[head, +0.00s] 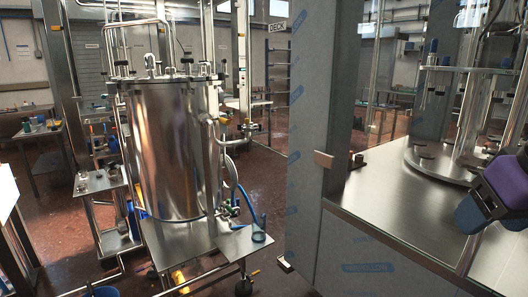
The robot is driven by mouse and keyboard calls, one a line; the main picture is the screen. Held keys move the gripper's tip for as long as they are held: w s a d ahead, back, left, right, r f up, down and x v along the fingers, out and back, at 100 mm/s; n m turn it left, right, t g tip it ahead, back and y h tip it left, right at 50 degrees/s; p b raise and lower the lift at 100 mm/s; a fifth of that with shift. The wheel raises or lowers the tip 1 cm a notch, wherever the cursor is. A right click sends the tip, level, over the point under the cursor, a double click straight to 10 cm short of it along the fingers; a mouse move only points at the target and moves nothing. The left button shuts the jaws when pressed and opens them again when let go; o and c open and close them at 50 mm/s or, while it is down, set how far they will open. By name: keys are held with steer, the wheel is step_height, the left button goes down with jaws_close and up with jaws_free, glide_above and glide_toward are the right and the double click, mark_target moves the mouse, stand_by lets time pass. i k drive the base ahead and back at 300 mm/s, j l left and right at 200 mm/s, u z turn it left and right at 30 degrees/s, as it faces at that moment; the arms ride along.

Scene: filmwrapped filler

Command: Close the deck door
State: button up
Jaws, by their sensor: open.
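The tall film-wrapped panel (310,130), marked with blue print, looks like the deck door. It stands at the left front of the filler and appears swung out from the opening, though its exact angle is hard to tell. A small tan metal fitting (324,159) sits on it at mid height. My gripper (482,208) is at the right edge, above the steel deck (405,205). Its dark blue and purple fingers are apart, with nothing visible between them. It is well to the right of the panel and not touching it.
A round turntable (440,165) with metal posts stands on the deck behind my gripper. A large steel tank (175,145) with pipes and a blue hose (240,200) stands left of the panel. Reddish floor (268,180) shows between tank and panel. Workbenches (35,135) line the far left.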

mark_target(282, 25)
steer(key=i+j+u, duration=0.15)
steer(key=i, duration=1.1)
